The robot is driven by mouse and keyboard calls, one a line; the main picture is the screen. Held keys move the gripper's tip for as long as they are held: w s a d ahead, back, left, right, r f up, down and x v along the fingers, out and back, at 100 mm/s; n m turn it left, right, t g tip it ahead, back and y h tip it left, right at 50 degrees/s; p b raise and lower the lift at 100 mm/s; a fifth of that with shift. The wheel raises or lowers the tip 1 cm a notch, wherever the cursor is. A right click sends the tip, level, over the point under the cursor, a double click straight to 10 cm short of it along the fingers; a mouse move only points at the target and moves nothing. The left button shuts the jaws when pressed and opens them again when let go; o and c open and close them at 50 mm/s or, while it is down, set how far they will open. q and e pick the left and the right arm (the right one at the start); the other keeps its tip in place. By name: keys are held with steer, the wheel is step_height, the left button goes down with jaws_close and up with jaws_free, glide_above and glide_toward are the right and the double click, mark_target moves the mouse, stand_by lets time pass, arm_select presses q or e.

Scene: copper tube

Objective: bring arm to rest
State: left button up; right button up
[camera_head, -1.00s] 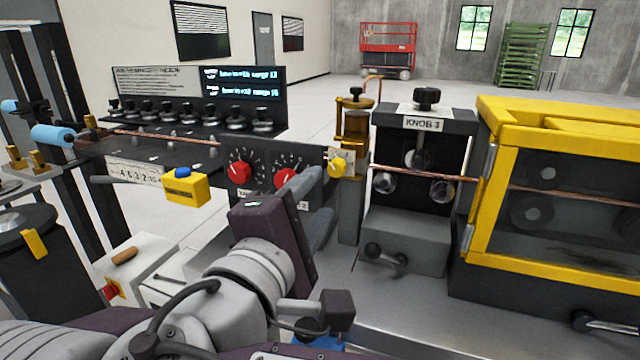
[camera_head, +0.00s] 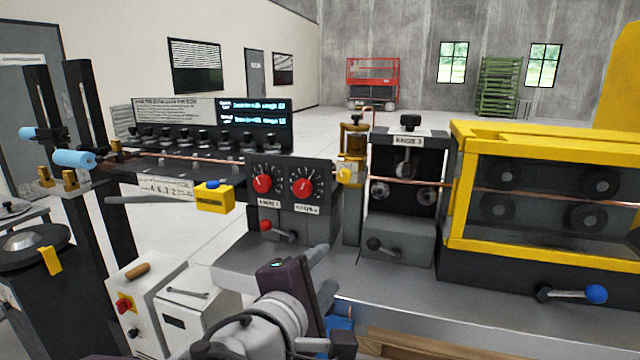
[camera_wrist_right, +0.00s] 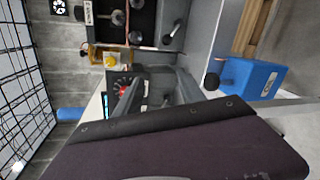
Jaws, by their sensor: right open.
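My right arm comes in from the bottom of the head view. Its gripper (camera_head: 322,272) is low in front of the machine bench, below the two red knobs and apart from them. It is open, and I see nothing between its fingers. In the right wrist view the grey fingers (camera_wrist_right: 155,92) stand apart beyond the dark purple gripper body. The copper tube (camera_head: 425,182) runs across the machine, through the knob 3 station and into the yellow-framed enclosure. My left gripper does not show.
Red knobs (camera_head: 262,184) (camera_head: 302,187) sit on a dark panel. A yellow box with a blue button (camera_head: 214,198) is left of them. A white control box (camera_head: 140,300) stands at lower left. A blue bin (camera_wrist_right: 255,78) shows in the right wrist view. A blue-ended lever (camera_head: 595,294) is at right.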

steer(key=d+f+m+g, duration=0.1)
steer(key=d+f+g, duration=0.25)
steer(key=f, duration=0.35)
steer(key=s+d+f+m+g, duration=0.1)
steer(key=d+f+m+g, duration=0.1)
steer(key=d+f, duration=0.35)
steer(key=d+f+m+g, duration=0.1)
steer(key=d+f+g, duration=0.15)
steer(key=f, duration=0.55)
steer(key=s+d+f+m+g+y, duration=0.3)
steer(key=s+f+m, duration=0.2)
steer(key=f+m, duration=0.2)
steer(key=s+d+f+m+g+y, duration=0.25)
steer(key=s+f+m, duration=0.25)
steer(key=f+m, duration=0.3)
arm_select(q)
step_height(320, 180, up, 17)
steer(key=p, duration=1.7)
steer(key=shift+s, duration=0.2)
arm_select(e)
step_height(320, 180, up, 17)
steer(key=n, duration=0.1)
steer(key=shift+w+d, duration=0.15)
steer(key=shift+w, duration=0.1)
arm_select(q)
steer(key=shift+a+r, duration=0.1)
arm_select(e)
steer(key=shift+t+y, duration=0.25)
